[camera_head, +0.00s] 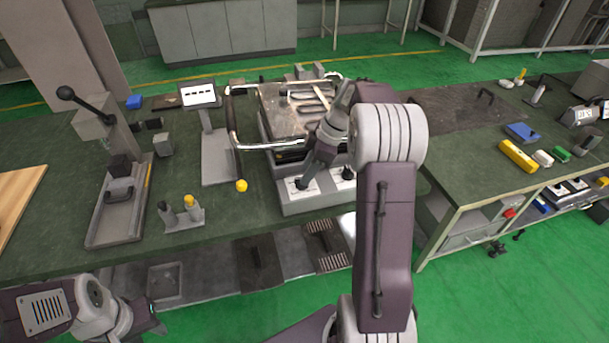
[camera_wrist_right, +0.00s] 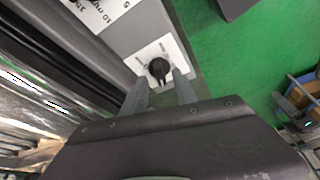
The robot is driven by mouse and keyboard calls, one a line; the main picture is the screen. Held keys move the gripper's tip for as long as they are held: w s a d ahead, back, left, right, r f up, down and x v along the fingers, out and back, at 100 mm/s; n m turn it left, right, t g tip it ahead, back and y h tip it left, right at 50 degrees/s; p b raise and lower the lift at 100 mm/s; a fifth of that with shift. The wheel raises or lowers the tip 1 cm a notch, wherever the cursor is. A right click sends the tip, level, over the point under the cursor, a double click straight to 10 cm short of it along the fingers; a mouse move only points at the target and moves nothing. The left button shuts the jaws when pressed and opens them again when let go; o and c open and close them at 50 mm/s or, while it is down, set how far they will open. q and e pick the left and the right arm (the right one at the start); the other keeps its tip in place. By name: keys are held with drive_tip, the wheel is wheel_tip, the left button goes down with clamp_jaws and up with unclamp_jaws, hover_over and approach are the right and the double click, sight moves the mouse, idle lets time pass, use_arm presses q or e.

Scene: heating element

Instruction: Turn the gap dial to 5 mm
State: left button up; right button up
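A black dial (camera_wrist_right: 160,70) sits on a white square plate with printed marks in the right wrist view. A printed label (camera_wrist_right: 95,14) with "10 mm" and "5" lies beside it. My right gripper (camera_wrist_right: 160,88) is open, its two grey fingers apart on either side of the dial's near edge; I cannot tell if they touch it. In the head view my right gripper (camera_head: 314,174) is over the front panel (camera_head: 312,204) of the heating machine (camera_head: 285,108), partly hiding its white plates. My left gripper (camera_head: 125,320) is low at the left, its fingers unclear.
A small screen on a stand (camera_head: 198,95), a yellow ball-shaped knob (camera_head: 241,185) and a lever press (camera_head: 120,200) stand to the left on the green bench. Small blocks (camera_head: 518,156) lie on the right bench.

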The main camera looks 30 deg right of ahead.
drive_tip(key=p+v, duration=0.1)
drive_tip(key=v, duration=0.5)
drive_tip(key=shift+d+r, duration=0.2)
drive_tip(key=shift+r, duration=0.1)
drive_tip(key=shift+s, duration=0.15)
